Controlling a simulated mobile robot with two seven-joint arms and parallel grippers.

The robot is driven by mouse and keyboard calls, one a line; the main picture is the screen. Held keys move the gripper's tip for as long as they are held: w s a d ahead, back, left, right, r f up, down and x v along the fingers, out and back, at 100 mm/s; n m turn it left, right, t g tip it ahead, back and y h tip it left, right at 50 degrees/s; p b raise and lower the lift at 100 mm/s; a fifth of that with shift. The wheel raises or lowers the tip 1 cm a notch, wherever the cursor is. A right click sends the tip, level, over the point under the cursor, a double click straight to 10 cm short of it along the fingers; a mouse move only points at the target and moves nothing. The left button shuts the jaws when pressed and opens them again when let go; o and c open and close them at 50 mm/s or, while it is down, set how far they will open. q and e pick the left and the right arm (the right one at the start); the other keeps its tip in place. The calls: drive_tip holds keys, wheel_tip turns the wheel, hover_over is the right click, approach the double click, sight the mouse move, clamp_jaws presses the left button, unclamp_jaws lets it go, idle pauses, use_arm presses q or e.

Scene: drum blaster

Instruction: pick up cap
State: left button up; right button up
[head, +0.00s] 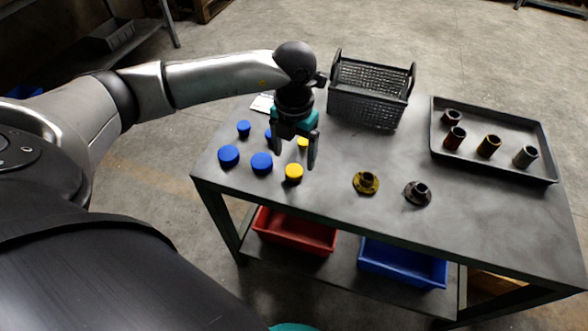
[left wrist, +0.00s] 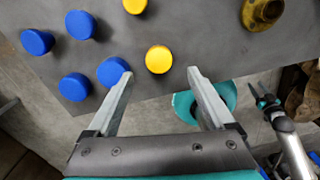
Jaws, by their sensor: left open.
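My left gripper (head: 293,160) is open and empty above the left part of the table, pointing down. A yellow cap (head: 294,173) stands near the table's front edge. In the left wrist view, a yellow cap (left wrist: 158,59) shows in the gap just beyond the open fingertips (left wrist: 159,76). A second yellow cap (head: 303,143) is partly hidden behind the gripper. Several blue caps (head: 262,163) stand to the left, one partly hidden. The left finger overlaps the edge of a blue cap (left wrist: 113,71) in the left wrist view. My right gripper (left wrist: 266,100) seems to show small there.
A black basket (head: 370,92) stands at the back. A grey tray (head: 490,112) with several small cylinders is at the right. A yellow flanged part (head: 366,182) and a dark one (head: 417,193) lie mid-table. Red (head: 295,232) and blue (head: 402,265) bins sit on the lower shelf.

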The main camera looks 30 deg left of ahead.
sight(294, 170)
use_arm(q)
drive_tip(key=shift+w+f+b, duration=0.2)
drive_tip(key=shift+f+b, duration=0.45)
drive_tip(key=shift+f, duration=0.9)
drive_tip(key=shift+a+f+b, duration=0.1)
drive_tip(key=shift+f+b, duration=0.3)
drive_tip(key=shift+f, duration=0.75)
use_arm(e)
drive_tip(key=w+a, duration=0.1)
drive_tip(key=w+a+r, duration=0.1)
drive_tip(key=w, duration=0.1)
drive_tip(key=shift+w+a+r, duration=0.2)
drive_tip(key=shift+a+r, duration=0.1)
drive_tip(key=shift+a, duration=0.1)
use_arm(q)
clamp_jaws()
drive_tip(key=shift+r, duration=0.1)
